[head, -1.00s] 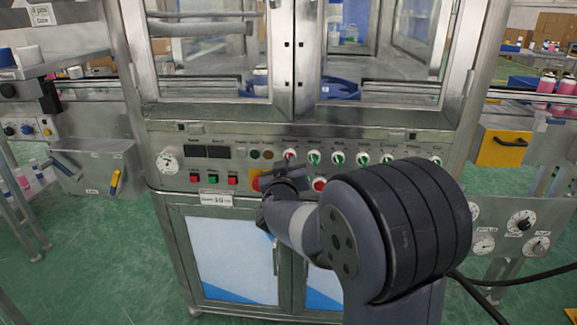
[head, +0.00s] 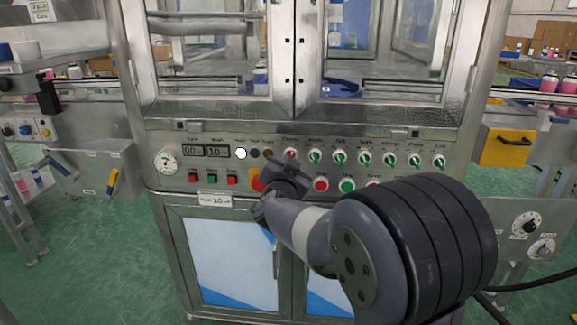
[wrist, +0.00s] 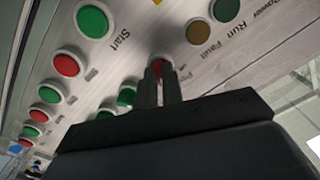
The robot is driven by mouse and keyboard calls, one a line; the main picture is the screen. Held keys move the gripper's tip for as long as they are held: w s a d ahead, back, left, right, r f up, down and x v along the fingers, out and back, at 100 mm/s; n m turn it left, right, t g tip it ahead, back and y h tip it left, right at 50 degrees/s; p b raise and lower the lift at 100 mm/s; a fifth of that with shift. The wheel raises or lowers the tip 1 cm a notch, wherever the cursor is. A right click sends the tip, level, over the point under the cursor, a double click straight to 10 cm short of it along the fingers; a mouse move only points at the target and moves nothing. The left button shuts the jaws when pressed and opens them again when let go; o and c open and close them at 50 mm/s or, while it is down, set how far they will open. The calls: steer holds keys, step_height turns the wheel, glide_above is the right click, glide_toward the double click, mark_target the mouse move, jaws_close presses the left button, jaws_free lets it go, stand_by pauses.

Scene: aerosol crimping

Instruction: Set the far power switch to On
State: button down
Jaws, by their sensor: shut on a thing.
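The rotary power switch (head: 290,154) has a red handle on a pale round base and sits on the steel panel of the far machine, left of a row of green knobs. In the wrist view, its red handle (wrist: 158,66) shows between my fingertips. My gripper (head: 298,164) is shut on this handle; its fingers (wrist: 160,78) cover part of the switch in the wrist view. The handle's exact angle is hard to tell. On the panel, the leftmost lamp (head: 241,153) glows white, and the two displays (head: 205,151) show digits.
A red button on a yellow plate (head: 257,180) is close beside my gripper, partly hidden. Green selector knobs (head: 339,157) run to the right. Red and green push buttons (head: 347,184) lie below. Glass doors stand above the panel and cabinet doors (head: 232,262) below.

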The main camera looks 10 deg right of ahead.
steer(key=shift+m, duration=0.3)
stand_by(0.4)
steer(key=c, duration=1.5)
jaws_free()
steer(key=shift+c, duration=0.2)
steer(key=p+v, duration=0.2)
steer(key=v, duration=0.8)
steer(key=shift+s, duration=0.4)
steer(key=shift+a, duration=0.1)
